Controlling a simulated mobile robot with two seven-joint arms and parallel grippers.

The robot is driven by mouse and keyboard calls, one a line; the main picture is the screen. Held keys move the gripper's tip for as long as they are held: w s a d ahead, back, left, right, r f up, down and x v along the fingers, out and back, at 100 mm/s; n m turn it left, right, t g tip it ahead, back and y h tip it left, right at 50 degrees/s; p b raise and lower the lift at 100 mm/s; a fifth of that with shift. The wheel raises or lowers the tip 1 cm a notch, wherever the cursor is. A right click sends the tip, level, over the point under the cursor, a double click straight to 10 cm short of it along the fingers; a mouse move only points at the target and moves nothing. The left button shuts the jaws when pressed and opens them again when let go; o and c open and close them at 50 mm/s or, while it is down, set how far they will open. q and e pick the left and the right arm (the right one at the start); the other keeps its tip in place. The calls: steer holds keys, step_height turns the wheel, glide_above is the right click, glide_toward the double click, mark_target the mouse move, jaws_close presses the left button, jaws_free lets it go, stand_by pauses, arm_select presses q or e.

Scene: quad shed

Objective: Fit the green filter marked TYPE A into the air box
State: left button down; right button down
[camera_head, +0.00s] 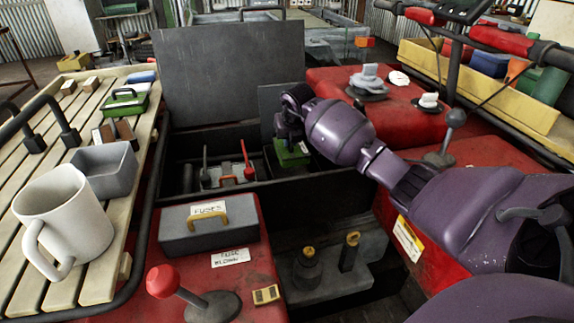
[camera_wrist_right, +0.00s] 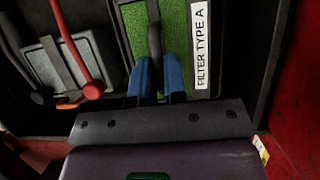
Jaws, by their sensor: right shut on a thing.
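The green filter (camera_head: 290,155) is at the right end of the open dark compartment in the head view, mostly behind my right gripper (camera_head: 289,132). The right wrist view shows its green mesh (camera_wrist_right: 176,32), black frame and white label "FILTER TYPE A". My right gripper's blue fingertips (camera_wrist_right: 159,78) are shut on the filter's dark upright handle (camera_wrist_right: 154,35). The air box (camera_head: 268,175) has dark walls around the filter. I cannot tell whether the filter is fully seated. My left gripper is not in view.
Another green filter-like block (camera_head: 125,102) lies on the slatted rack at left, near a grey tray (camera_head: 106,170) and white mug (camera_head: 62,220). A red-handled lever (camera_head: 247,160) stands beside the filter. A raised dark lid (camera_head: 232,75) is behind. A grey FUSES box (camera_head: 208,226) is in front.

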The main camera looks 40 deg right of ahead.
mark_target(290, 163)
step_height(290, 163, down, 3)
steer(key=shift+f, duration=0.1)
steer(key=shift+f+b, duration=0.3)
steer(key=shift+f, duration=0.1)
step_height(290, 163, down, 4)
steer(key=shift+f+b, duration=0.1)
steer(key=shift+b, duration=0.45)
steer(key=shift+f, duration=0.4)
steer(key=shift+r, duration=0.15)
steer(key=c, duration=1.2)
jaws_free()
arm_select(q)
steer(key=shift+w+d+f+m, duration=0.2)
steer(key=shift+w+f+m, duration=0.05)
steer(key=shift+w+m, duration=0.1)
arm_select(e)
steer(key=shift+o, duration=0.2)
